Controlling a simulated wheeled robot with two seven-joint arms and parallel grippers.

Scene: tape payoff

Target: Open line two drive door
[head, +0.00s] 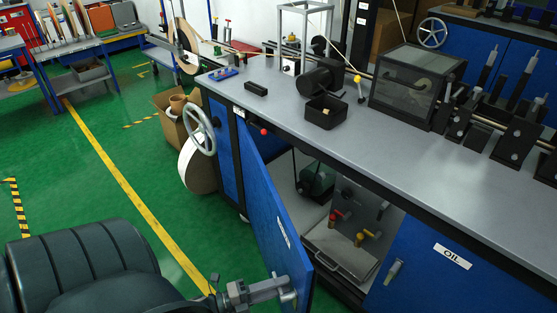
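The blue cabinet door (262,190) under the grey bench stands swung outward, hinged at its left side. Its white label (283,232) is too slanted to read. My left gripper (288,292) is at the lower free end of the door's outer face, by the handle. Its fingers are small and overlap the handle, so I cannot tell whether they are shut on it. The open bay shows a dark green motor (317,181), valves with red (336,215) and yellow handles (370,234), and a shallow metal tray (340,252). My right gripper is not in view.
A handwheel (199,130) juts from the bench's left end, beside a cardboard box (172,112). The green floor (100,175) left of the door is clear, with a yellow line.

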